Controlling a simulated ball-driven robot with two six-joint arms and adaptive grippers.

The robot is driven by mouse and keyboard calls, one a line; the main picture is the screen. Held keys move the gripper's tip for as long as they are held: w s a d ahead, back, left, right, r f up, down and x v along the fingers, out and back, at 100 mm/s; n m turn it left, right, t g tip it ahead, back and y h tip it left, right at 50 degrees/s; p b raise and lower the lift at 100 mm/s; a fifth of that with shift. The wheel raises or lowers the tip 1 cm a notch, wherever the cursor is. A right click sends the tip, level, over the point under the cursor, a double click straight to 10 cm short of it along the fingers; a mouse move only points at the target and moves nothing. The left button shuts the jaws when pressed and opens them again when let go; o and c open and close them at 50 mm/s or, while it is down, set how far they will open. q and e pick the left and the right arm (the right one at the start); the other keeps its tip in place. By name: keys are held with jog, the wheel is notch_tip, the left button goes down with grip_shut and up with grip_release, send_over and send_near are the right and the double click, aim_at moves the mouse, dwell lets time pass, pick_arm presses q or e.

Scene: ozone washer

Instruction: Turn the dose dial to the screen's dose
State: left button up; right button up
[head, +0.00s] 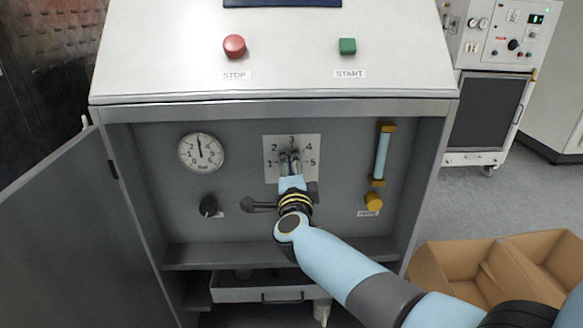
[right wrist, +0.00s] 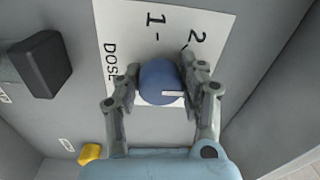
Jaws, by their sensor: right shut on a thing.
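The dose dial (right wrist: 158,82) is a round blue knob with a white pointer line, on a white number plate (head: 272,172). The plate carries 1 to 5 in the head view. My right gripper (head: 290,160) covers the dial there. In the right wrist view my right gripper (right wrist: 160,85) has a finger on each side of the dial, shut on it. The pointer line points to the picture's right, past the 2; the number there is hidden by a finger. Only the dark lower edge of the screen (head: 282,3) shows, so its dose cannot be read. My left gripper is out of view.
A gauge (head: 201,152), a black knob (head: 208,206), a dark lever (head: 258,207) and a yellow knob (head: 374,201) surround the plate. An open cabinet door (head: 62,225) stands at left. Red stop (head: 234,46) and green start (head: 347,46) buttons sit above. Cardboard boxes (head: 440,258) lie at right.

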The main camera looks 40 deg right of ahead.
jog(key=shift+f, duration=0.1)
jog(key=o, duration=1.2)
jog(key=shift+s, duration=0.1)
jog(key=v, duration=1.2)
